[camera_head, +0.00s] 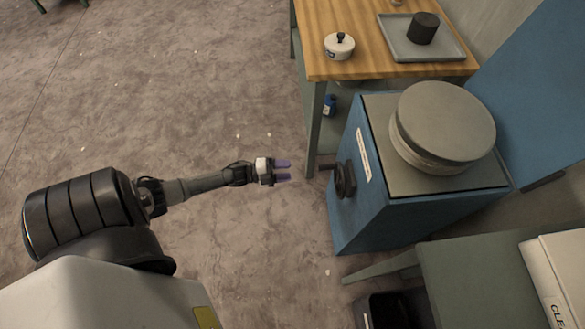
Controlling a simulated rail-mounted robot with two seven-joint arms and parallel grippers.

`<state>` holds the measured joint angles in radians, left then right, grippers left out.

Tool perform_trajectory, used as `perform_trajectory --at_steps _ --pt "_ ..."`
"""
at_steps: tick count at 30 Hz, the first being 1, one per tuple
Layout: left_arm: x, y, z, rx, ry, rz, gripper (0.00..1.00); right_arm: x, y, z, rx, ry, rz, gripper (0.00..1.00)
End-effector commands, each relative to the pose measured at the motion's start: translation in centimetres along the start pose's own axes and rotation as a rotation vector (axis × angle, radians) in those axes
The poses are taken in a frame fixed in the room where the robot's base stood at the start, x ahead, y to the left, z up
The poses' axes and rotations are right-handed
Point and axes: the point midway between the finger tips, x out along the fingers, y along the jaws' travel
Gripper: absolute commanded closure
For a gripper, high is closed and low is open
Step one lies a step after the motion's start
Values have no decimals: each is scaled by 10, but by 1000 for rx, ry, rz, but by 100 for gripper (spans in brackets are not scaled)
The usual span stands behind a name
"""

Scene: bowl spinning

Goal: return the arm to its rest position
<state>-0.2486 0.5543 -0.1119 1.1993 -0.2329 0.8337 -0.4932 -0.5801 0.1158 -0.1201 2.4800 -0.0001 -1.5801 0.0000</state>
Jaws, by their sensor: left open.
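My left arm comes in from the left and reaches right over the open floor. A round grey wheel head (447,118) sits on top of the machine. My right gripper is not in view.
A wooden table (350,66) at the top holds a small white lidded pot (339,46) and a grey tray (440,46) with a dark cylinder (423,28). A green table (475,280) with a white box (560,265) stands bottom right. The floor (190,90) around my arm is clear.

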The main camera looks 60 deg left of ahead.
Motion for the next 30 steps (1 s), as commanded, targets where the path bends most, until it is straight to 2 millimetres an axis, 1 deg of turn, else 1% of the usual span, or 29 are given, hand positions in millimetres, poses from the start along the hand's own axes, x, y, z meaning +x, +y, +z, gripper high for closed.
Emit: perform_trajectory --at_steps 4,24,26,29,30 --pt "-3 0 0 0 -1 0 52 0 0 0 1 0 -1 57" --pt "-2 0 0 -19 -1 1 52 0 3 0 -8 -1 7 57" --pt "-3 3 6 -46 -34 17 52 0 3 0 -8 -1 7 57" --pt "-5 12 23 -90 -146 70 52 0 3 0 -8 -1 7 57" --pt "-7 18 33 -113 -212 97 52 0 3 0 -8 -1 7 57"
